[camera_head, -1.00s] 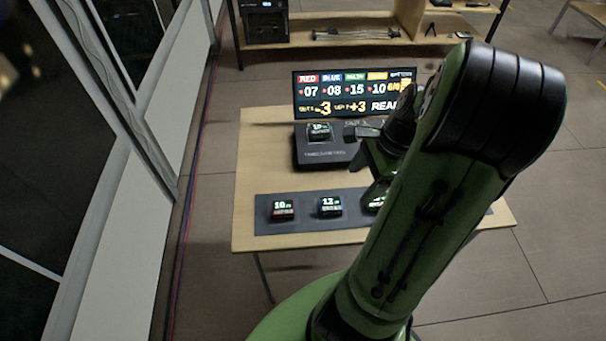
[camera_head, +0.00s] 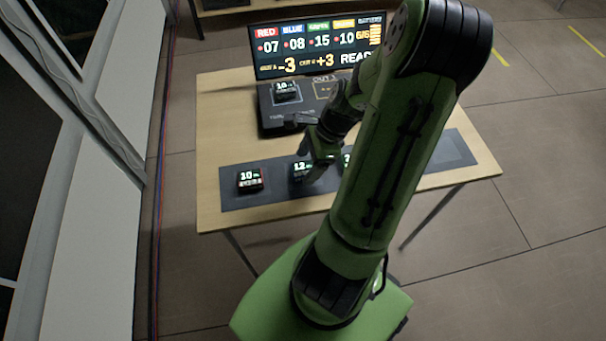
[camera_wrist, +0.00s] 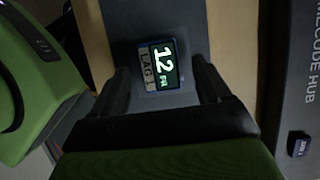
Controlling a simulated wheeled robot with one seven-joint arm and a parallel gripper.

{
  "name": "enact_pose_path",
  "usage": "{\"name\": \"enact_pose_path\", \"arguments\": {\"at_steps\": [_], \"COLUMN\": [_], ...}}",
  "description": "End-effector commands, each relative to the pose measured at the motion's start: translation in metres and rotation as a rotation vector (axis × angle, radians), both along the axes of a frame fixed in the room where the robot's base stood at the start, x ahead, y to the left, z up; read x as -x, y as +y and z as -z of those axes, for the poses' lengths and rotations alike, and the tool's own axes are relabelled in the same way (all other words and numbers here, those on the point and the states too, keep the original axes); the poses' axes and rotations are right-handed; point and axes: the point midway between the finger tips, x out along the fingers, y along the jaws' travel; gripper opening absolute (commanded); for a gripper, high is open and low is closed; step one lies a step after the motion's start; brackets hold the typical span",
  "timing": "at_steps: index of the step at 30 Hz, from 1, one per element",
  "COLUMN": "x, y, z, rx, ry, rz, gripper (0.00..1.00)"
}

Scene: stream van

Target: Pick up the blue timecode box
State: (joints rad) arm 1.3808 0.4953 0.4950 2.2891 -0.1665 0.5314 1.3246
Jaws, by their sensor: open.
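The blue timecode box (camera_wrist: 162,66) is a small block with a lit face reading 12 and a "LAG" label; a bluish edge shows in the wrist view. It lies on the dark mat (camera_wrist: 190,15), between and beyond the fingers of my gripper (camera_wrist: 165,85), which is open and empty. In the head view the box (camera_head: 298,170) reads 12 and sits second from the left on the mat, partly hidden by my gripper (camera_head: 312,165). The gripper hangs just above it.
Another box (camera_head: 250,180) reading 10 lies left on the mat; one more is mostly behind my arm. The timecode hub (camera_head: 275,122) carries a box (camera_head: 286,91) behind the mat. A display screen (camera_head: 318,45) stands at the back. The mat's right end (camera_head: 445,155) is bare.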

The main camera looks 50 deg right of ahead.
Motion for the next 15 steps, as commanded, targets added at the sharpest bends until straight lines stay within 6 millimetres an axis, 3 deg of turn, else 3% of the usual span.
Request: {"name": "enact_pose_path", "arguments": {"at_steps": [1, 3, 10, 15], "x": [-0.0018, -0.0033, -0.0037, -0.0037], "y": [0.0031, 0.0046, 0.005, 0.0049], "z": [0.0123, 0.0171, 0.0158, 0.0155], "rx": [-0.002, 0.0, 0.002, 0.002], "ry": [0.0, 0.0, 0.0, 0.0], "rz": [-0.002, -0.001, -0.001, -0.001], "gripper": [0.77, 0.77, 0.75, 0.49]}}
